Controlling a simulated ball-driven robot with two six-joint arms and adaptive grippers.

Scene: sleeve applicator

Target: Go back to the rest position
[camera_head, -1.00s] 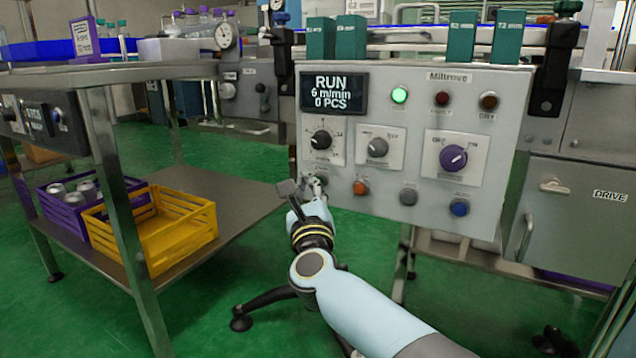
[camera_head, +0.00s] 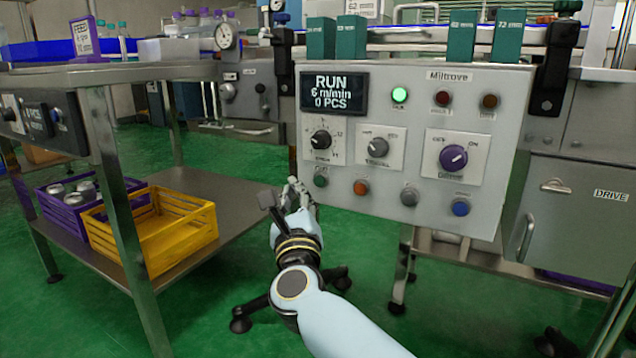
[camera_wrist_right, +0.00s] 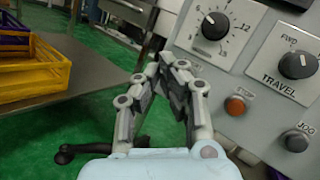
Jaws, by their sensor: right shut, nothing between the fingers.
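My right gripper (camera_head: 297,190) is shut and empty. In the head view it is just left of the lower left corner of the grey control panel (camera_head: 420,215), apart from the panel's buttons. The gripper also shows in the right wrist view (camera_wrist_right: 165,85), its fingers together in front of the panel's left edge. The panel screen (camera_head: 333,92) reads RUN, 6 m/min, 0 PCS, and a green lamp (camera_head: 399,95) is lit. A green button (camera_head: 320,181) sits at the panel's lower left. My left gripper is not in view.
A steel table (camera_head: 150,72) stands at the left. Its lower shelf (camera_head: 235,200) holds a yellow crate (camera_head: 165,262) and a purple crate (camera_head: 62,212) with cans. A machine cabinet marked DRIVE (camera_head: 580,225) stands at the right. Green floor is open below the panel.

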